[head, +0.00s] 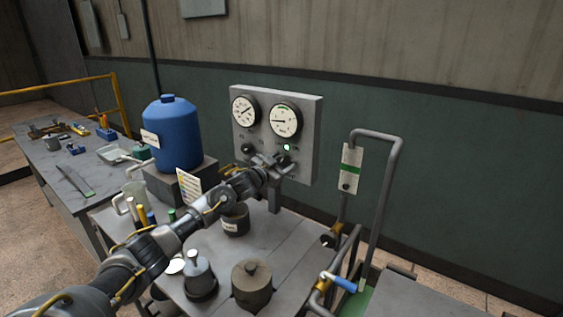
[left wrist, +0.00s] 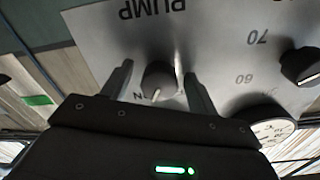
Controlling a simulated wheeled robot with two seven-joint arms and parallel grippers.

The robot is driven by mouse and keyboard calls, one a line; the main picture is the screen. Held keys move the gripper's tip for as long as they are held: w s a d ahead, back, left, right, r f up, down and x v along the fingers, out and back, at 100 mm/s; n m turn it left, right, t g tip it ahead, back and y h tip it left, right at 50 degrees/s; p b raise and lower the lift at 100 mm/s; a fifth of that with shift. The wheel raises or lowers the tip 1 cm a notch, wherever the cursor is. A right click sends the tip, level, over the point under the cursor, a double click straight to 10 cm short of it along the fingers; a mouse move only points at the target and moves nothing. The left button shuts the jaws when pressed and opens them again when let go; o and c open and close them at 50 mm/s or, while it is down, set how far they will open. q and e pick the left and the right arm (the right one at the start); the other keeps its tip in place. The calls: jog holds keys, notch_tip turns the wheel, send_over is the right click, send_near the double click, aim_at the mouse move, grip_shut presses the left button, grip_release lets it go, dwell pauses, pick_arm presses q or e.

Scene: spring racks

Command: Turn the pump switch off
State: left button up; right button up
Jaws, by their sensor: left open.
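The pump switch (left wrist: 159,80) is a dark round knob under the upside-down word PUMP in the left wrist view. A pale mark on it points toward the bottom of that picture, near a partly hidden label ending in N. My left gripper (left wrist: 158,72) is open, with one finger on each side of the knob; I cannot tell whether they touch it. In the head view my left gripper (head: 283,163) is at the lower right of the grey gauge panel (head: 309,120) and hides the switch. My right gripper is not in view.
A second knob (head: 248,148) sits left of the gripper on the panel, below two round gauges. A blue tank (head: 172,132) stands on the left. Pots and a jug crowd the bench (head: 262,232) under my arm. Bent pipes (head: 386,190) rise at the right.

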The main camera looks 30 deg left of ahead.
pick_arm(q)
jog(key=shift+c, duration=0.2)
jog(key=c, duration=0.9)
jog(key=shift+c, duration=0.2)
jog(key=shift+n, duration=0.3)
jog(key=n+p, duration=0.3)
jog(key=n, duration=0.2)
jog(key=shift+r+n, duration=0.15)
jog(key=shift+n, duration=0.15)
jog(key=n+p, duration=0.2)
jog(key=n, duration=0.1)
jog(key=shift+n+p, duration=0.7)
jog(key=shift+n, duration=0.6)
jog(key=shift+d, duration=0.1)
